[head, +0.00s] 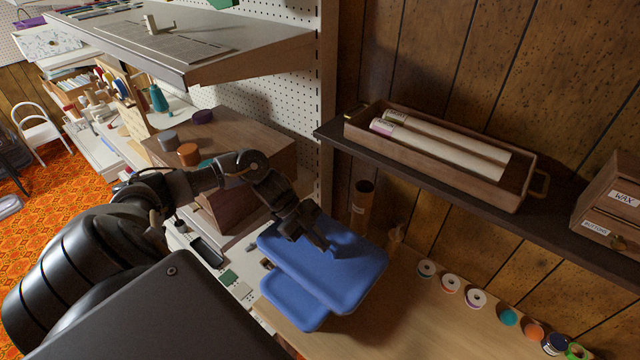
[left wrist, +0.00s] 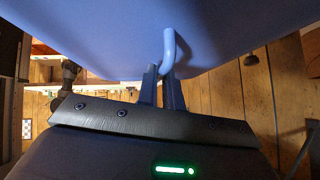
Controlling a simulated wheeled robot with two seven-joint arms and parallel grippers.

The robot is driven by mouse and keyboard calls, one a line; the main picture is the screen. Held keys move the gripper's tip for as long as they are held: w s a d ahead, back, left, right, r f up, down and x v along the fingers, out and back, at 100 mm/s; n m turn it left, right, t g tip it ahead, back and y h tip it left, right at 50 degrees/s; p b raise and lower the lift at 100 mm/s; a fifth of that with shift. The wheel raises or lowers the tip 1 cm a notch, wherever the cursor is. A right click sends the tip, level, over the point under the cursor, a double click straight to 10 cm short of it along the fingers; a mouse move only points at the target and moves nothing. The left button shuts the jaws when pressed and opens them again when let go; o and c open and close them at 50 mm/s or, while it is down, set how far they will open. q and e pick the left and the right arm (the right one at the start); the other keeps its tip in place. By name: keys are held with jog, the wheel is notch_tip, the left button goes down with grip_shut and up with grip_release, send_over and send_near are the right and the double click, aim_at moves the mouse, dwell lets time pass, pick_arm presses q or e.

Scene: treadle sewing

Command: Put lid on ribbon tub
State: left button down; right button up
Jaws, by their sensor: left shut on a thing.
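The blue lid (head: 345,272) is a flat panel with rounded corners, held over the sewing table. My left gripper (head: 322,242) is shut on its handle from above. In the left wrist view the lid (left wrist: 90,35) fills the top, and the fingers (left wrist: 165,85) pinch its curved handle (left wrist: 169,48). Below the lid, to the left and nearer, the blue ribbon tub (head: 292,306) shows in part. The lid overlaps it in the picture and hides most of it, so its inside is not visible. I cannot tell whether they touch. My right gripper is not in view.
Several spools (head: 450,283) line the table's right side. A brown cylinder (head: 362,196) stands behind the lid. A wall shelf (head: 470,190) with a wooden tray (head: 440,165) overhangs at the right. A wooden box (head: 235,145) stands behind my left arm.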

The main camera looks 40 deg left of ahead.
pick_arm(q)
jog(key=c, duration=1.5)
grip_release()
jog(key=shift+s+a+r, duration=0.1)
jog(key=shift+a+r, duration=0.05)
jog(key=shift+a, duration=0.1)
jog(key=b+v, duration=0.4)
jog(key=v, duration=0.6)
jog(key=shift+r, duration=0.15)
